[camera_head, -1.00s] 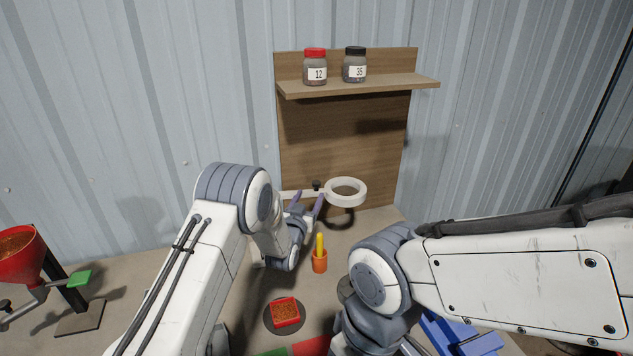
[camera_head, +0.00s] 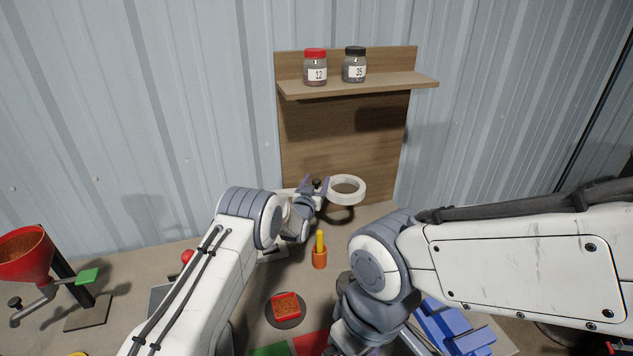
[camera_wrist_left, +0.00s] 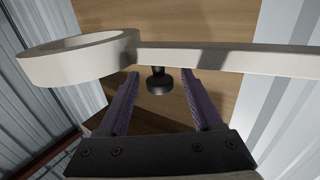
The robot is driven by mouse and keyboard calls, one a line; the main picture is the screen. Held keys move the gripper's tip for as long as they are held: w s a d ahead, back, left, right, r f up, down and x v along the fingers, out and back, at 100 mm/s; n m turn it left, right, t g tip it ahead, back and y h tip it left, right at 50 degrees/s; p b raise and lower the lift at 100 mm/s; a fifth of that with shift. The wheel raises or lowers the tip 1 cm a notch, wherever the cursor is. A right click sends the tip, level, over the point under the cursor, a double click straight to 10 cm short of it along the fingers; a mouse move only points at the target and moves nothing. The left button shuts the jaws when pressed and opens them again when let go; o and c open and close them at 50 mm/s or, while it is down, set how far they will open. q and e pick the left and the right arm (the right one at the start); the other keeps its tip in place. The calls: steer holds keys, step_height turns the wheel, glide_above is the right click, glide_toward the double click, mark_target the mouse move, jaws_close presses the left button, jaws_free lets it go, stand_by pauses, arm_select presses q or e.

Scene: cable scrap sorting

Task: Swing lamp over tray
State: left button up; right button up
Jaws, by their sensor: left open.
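The lamp is a white ring (camera_head: 346,189) on a flat white arm in front of the wooden back panel; it also shows in the left wrist view (camera_wrist_left: 68,62). A black knob (camera_wrist_left: 160,82) hangs under the lamp's arm. My left gripper (camera_head: 314,182) is open at the knob. In the left wrist view its two purple fingers (camera_wrist_left: 158,84) stand on either side of the knob, with gaps showing. A small red tray (camera_head: 286,319) of brown granules sits on a dark round disc. My right gripper is out of view.
An orange cup with a yellow handle (camera_head: 320,259) stands between lamp and tray. Two jars (camera_head: 315,72) stand on the shelf (camera_head: 400,82) above. A red hopper (camera_head: 25,262) is at left, a blue rack (camera_head: 452,328) at lower right beneath my right arm.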

arm_select(q)
jaws_close()
stand_by(1.4)
